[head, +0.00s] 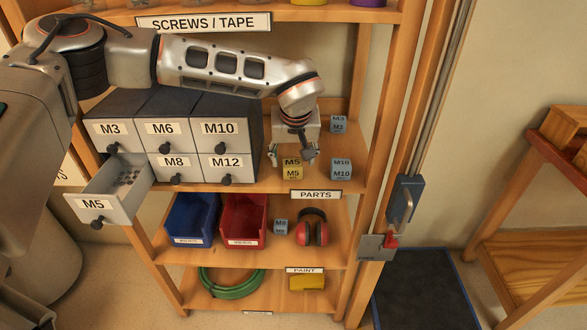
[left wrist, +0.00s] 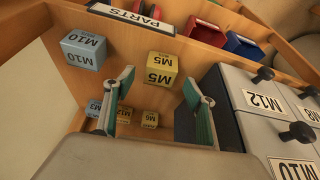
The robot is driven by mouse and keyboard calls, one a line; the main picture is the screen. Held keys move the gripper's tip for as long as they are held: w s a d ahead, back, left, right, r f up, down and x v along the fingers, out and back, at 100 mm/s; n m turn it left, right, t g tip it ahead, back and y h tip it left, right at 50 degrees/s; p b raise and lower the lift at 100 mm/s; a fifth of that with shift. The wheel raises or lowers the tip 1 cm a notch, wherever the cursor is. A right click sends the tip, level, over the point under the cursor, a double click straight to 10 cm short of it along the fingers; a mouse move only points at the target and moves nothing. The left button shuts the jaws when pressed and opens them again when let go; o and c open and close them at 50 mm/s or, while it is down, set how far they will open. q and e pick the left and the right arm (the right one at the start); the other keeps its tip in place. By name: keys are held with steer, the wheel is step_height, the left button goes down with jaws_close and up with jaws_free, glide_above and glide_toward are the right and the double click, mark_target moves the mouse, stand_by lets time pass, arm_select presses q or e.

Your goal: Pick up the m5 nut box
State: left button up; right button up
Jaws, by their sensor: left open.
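The m5 nut box (head: 292,169) is a small yellow cube labelled M5 on the shelf with the PARTS label, right of the drawer cabinet. My left gripper (head: 308,156) reaches in from above and is right at the box in the head view, with its fingers pointing down. In the left wrist view the m5 nut box (left wrist: 161,68) shows between and beyond the two spread fingertips (left wrist: 158,78). The gripper is open and empty. I cannot tell whether a finger touches the box. My right gripper is not in view.
A blue M10 box (head: 341,169) stands right of the yellow box, and an M3 box (head: 338,124) stands behind. The grey drawer cabinet (head: 165,105) is close on the left, its M5 drawer (head: 112,192) pulled out. A shelf post (head: 385,110) stands at right.

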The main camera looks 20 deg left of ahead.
mark_target(293, 163)
arm_select(q)
steer(key=x, duration=0.4)
steer(key=shift+w+a+f, duration=0.15)
steer(key=shift+w+f, duration=0.15)
steer(key=c, duration=1.4)
steer(key=shift+r, duration=0.15)
